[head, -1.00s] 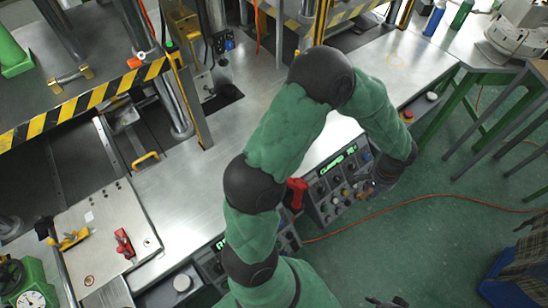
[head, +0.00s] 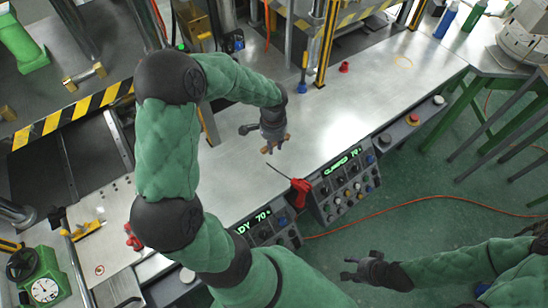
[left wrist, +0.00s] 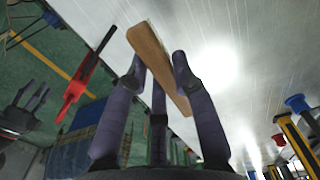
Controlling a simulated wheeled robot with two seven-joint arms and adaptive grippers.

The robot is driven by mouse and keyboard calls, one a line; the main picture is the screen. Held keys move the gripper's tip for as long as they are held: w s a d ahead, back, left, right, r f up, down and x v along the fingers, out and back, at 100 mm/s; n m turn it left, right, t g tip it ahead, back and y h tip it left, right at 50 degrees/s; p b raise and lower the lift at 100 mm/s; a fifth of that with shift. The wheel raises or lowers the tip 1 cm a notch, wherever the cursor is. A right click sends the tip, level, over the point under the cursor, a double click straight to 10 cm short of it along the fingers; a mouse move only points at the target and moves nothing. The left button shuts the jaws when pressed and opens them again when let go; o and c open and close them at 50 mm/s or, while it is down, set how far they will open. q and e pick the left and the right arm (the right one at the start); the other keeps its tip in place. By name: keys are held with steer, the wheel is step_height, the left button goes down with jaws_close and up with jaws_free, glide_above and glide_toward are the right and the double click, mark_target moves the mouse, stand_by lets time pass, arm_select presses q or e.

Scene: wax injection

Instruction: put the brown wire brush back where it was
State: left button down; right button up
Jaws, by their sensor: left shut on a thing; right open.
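My left gripper (head: 268,140) is above the front part of the steel table. It is shut on the brown wire brush, whose small brown end (head: 274,146) shows at the fingertips. In the left wrist view the brush's long wooden handle (left wrist: 158,65) lies slanted between the fingers, clear of the table as far as I can tell. My right gripper (head: 352,270) is open and empty over the green floor at the lower middle, away from the table.
A red-handled screwdriver (head: 299,188) lies at the table's front edge beside the control panel (head: 345,185). A red piece (head: 344,67) and a blue piece (head: 302,88) stand at the table's back. The steel surface (head: 385,85) to the right is clear.

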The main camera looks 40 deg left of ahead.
mark_target(274, 162)
arm_select(q)
step_height(274, 162, down, 8)
steer(key=shift+f+b, duration=0.25)
steer(key=shift+b, duration=0.6)
steer(key=shift+r, duration=0.1)
steer(key=shift+f, duration=0.2)
steer(key=c, duration=1)
jaws_free()
steer(key=shift+c, duration=0.2)
steer(key=shift+r, duration=0.1)
steer(key=shift+r, duration=0.25)
step_height(274, 162, up, 12)
steer(key=p, duration=0.2)
steer(key=shift+d+f+p, duration=0.1)
steer(key=shift+f+p, duration=0.05)
steer(key=shift+p, duration=0.2)
